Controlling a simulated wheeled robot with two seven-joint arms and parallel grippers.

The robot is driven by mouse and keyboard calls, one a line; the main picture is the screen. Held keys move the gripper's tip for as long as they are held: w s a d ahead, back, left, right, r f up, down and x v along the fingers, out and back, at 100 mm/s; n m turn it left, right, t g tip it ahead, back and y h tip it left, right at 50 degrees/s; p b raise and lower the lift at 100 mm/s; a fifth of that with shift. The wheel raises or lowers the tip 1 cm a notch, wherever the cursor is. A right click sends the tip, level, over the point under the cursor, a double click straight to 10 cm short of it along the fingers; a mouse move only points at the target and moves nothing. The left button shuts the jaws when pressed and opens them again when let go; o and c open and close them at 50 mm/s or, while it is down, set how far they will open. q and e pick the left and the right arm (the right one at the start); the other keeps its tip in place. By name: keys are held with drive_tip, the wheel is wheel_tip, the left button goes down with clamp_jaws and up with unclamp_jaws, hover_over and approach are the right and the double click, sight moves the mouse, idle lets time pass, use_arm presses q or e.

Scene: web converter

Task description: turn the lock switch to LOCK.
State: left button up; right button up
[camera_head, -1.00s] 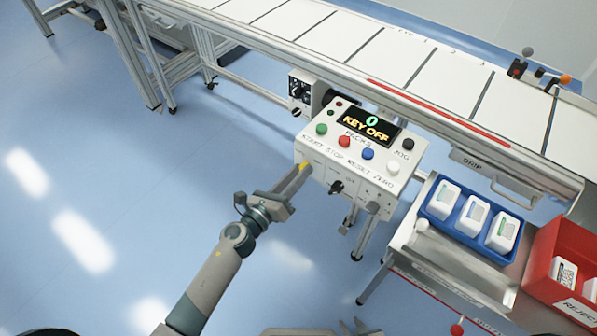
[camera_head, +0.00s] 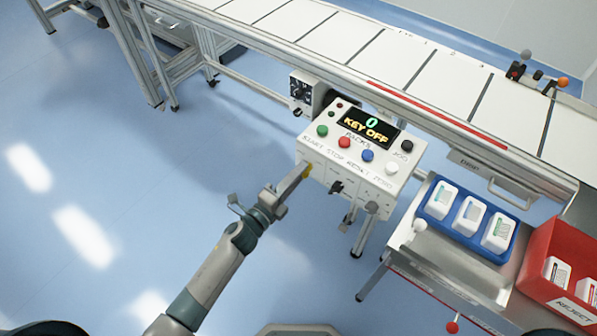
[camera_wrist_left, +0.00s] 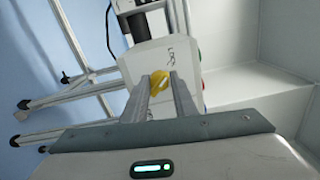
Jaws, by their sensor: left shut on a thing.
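The lock switch is a yellow knob (camera_head: 308,170) at the left end of the front face of the white control box (camera_head: 345,168). My left gripper (camera_head: 302,174) reaches it from the lower left, and its fingers hide most of the knob in the head view. In the left wrist view, the yellow knob (camera_wrist_left: 158,82) sits between the tips of the two fingers of my left gripper (camera_wrist_left: 166,88), which is shut on it. Dark lettering beside the knob is only partly readable. The box's display (camera_head: 368,127) reads "0" and "KEY OFF". My right gripper is out of view.
Coloured push buttons sit on the box's top. A black switch (camera_head: 336,187) and a key-like part (camera_head: 347,219) are right of my gripper. The conveyor (camera_head: 390,60) runs behind. A blue tray (camera_head: 436,212) and red reject bin (camera_head: 533,279) stand right. Floor at left is clear.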

use_arm(q)
drive_tip(key=shift+a+f+n, duration=0.1)
drive_tip(key=shift+f+n, duration=0.05)
drive_tip(key=shift+n, duration=0.25)
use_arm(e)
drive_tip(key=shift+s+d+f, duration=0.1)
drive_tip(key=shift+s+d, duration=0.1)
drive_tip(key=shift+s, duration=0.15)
use_arm(q)
drive_tip(key=shift+s, duration=0.1)
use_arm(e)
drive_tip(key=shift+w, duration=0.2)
use_arm(q)
drive_tip(key=shift+f, duration=0.1)
drive_tip(key=o, duration=1)
drive_tip(key=b+v, duration=0.3)
drive_tip(key=v, duration=1.4)
drive_tip(key=shift+s, duration=0.1)
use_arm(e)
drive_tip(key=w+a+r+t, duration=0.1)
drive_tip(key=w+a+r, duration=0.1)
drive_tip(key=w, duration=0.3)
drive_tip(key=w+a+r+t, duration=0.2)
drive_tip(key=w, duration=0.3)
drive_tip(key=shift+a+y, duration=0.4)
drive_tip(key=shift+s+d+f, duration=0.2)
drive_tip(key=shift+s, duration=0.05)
